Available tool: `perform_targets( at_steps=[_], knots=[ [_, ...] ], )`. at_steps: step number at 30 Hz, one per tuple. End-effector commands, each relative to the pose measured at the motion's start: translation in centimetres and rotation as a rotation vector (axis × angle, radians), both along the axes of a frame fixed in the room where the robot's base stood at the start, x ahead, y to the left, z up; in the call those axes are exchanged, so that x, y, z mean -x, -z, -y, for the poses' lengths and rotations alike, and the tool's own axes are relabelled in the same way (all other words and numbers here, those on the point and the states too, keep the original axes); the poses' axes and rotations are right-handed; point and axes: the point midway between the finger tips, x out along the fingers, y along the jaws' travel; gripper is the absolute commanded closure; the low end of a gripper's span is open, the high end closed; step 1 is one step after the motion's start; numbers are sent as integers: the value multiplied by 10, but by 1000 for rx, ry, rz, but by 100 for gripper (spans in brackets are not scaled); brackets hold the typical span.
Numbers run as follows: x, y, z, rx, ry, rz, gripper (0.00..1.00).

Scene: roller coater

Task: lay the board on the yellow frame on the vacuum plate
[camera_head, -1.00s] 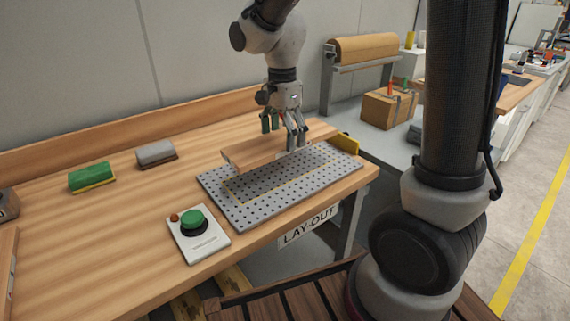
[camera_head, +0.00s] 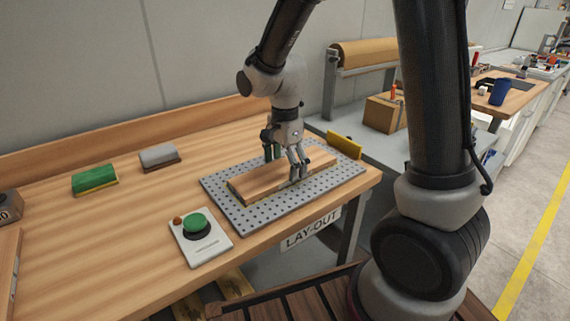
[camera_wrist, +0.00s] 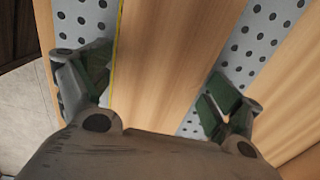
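The wooden board (camera_head: 280,177) lies flat on the perforated grey vacuum plate (camera_head: 225,215). It covers most of the yellow frame (camera_head: 233,197), which shows at the board's left end. In the wrist view a yellow line (camera_wrist: 116,65) runs close along the left edge of the board (camera_wrist: 165,60). The frame's right side is not visible there. My gripper (camera_head: 286,170) is over the middle of the board, its fingers low on either side. In the wrist view my gripper (camera_wrist: 160,92) has its green pads spread, with narrow gaps to the board's edges.
A control box with a green button (camera_head: 197,225) stands front left of the plate. A green block (camera_head: 95,180) and a grey block (camera_head: 158,156) lie at the back left. A yellow piece (camera_head: 345,146) stands at the plate's far right corner. The bench between is clear.

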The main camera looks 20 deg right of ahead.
Motion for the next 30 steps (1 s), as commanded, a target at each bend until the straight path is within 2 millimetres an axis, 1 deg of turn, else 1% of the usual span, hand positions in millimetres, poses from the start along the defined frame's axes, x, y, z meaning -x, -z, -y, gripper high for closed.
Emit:
perform_targets(
  at_steps=[11, 14, 17, 24, 27, 30],
  knots=[
    [0, -1, 0, 0, 0, 1, 0],
    [-1, -7, 0, -1, 0, 2, 0],
    [-1, -22, 0, -1, 0, 4, 0],
    [-1, -77, 0, -2, 0, 5, 0],
    [0, -97, 0, -2, 0, 5, 0],
    [-1, -111, 0, -1, 0, 3, 0]
  ],
)
